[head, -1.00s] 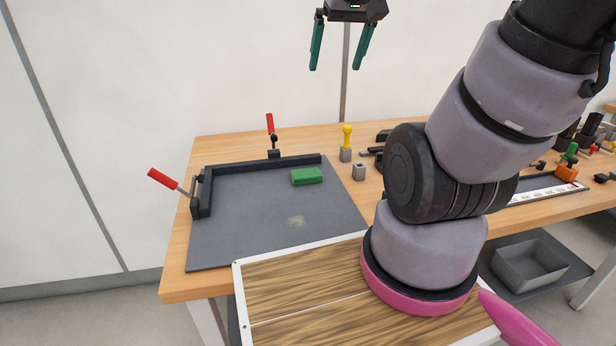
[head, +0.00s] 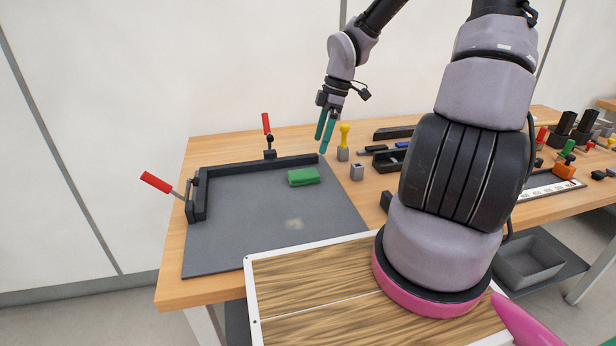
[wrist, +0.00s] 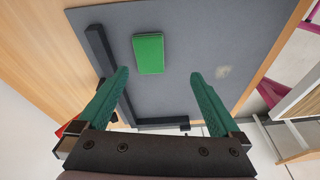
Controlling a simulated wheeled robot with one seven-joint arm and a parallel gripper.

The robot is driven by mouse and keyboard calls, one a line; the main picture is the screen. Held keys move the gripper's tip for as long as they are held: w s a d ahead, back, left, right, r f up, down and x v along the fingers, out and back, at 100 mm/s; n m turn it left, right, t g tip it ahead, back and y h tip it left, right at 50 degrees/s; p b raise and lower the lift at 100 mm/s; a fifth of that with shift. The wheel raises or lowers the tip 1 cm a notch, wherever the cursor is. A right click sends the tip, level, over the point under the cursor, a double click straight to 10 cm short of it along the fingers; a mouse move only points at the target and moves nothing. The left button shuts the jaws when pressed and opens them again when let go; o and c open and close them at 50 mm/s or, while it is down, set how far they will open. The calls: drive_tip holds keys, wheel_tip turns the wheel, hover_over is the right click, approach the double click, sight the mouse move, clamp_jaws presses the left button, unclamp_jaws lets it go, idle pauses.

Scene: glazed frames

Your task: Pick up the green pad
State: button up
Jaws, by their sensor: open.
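The green pad (head: 304,177) is a small block lying flat on the grey mat (head: 250,237), near the mat's back right corner. In the wrist view the green pad (wrist: 148,54) lies beyond the fingertips, between their lines and nearer the left finger. My gripper (head: 325,148) points down with green fingers above the back edge of the mat, a little right of the pad in the head view. In the wrist view my gripper (wrist: 160,73) is open, with nothing between its fingers. The pad is fully visible and apart from the fingers.
A black L-shaped fence (head: 245,165) borders the mat's back and left, with red-handled clamps (head: 157,182) (head: 267,125). A yellow-handled tool (head: 344,138) and a grey block (head: 357,171) stand right of the mat. A black tray (head: 390,158) lies farther right. The mat's front is clear.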

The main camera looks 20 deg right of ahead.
drive_tip(key=w+n+y, duration=0.1)
drive_tip(key=w+n, duration=0.1)
approach(304, 174)
drive_tip(key=shift+s+a+f+y, duration=0.15)
drive_tip(key=shift+a+f, duration=0.15)
drive_tip(key=shift+f, duration=0.25)
drive_tip(key=shift+s+a+f+y, duration=0.15)
drive_tip(key=shift+a+f, duration=0.1)
drive_tip(key=shift+f, duration=0.35)
drive_tip(key=shift+w+d+x, duration=0.15)
drive_tip(key=shift+x, duration=1.35)
drive_tip(key=shift+w+d+x, duration=0.1)
drive_tip(key=shift+w+x, duration=0.05)
drive_tip(key=shift+x, duration=1.35)
drive_tip(key=shift+f, duration=0.35)
drive_tip(key=c, duration=1.4)
wheel_tip(304, 174, up, 11)
drive_tip(key=shift+f, duration=0.25)
